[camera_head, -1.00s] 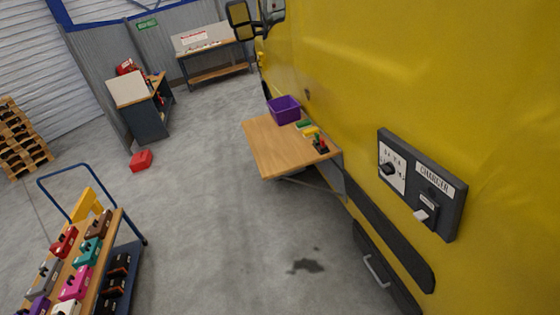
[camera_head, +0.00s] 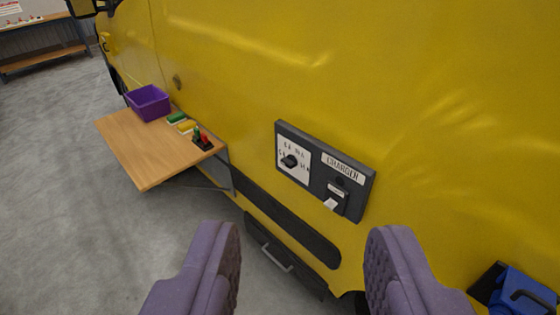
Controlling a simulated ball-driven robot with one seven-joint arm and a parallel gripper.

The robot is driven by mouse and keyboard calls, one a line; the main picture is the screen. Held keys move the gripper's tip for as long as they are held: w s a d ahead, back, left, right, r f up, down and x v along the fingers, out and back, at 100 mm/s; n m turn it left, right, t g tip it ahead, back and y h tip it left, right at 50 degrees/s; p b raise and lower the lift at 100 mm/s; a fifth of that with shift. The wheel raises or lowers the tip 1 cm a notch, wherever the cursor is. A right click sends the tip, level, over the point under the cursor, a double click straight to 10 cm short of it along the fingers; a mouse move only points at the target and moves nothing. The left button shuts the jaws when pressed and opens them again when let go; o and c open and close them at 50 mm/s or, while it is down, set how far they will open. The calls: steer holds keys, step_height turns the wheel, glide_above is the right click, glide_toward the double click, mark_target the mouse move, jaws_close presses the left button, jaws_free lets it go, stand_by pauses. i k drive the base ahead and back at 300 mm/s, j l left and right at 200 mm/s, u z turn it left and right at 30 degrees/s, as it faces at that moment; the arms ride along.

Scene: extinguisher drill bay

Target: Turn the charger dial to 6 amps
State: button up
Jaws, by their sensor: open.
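The charger panel (camera_head: 317,186) is a dark grey box on the yellow vehicle side, labelled CHARGER. Its dial (camera_head: 290,161) is a black knob on a white plate with markings, on the panel's left part. The markings are too small to read, so I cannot tell the setting. A switch with a white lever (camera_head: 331,204) sits on the panel's right part. My gripper (camera_head: 305,238) shows at the bottom as two purple padded fingers, wide apart and empty. In the picture the fingers are below the panel and do not touch it.
A wooden fold-out shelf (camera_head: 150,160) juts from the yellow vehicle (camera_head: 420,110) at left, carrying a purple bin (camera_head: 148,103) and small items. A drawer with a handle (camera_head: 277,258) is below the panel. A blue object (camera_head: 525,290) is at lower right.

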mark_target(290, 162)
steer(key=i+l+u, duration=0.3)
steer(key=i, duration=0.4)
steer(key=i+l+u, duration=0.3)
steer(key=i, duration=0.35)
steer(key=i+l+u, duration=0.3)
steer(key=i+l, duration=0.3)
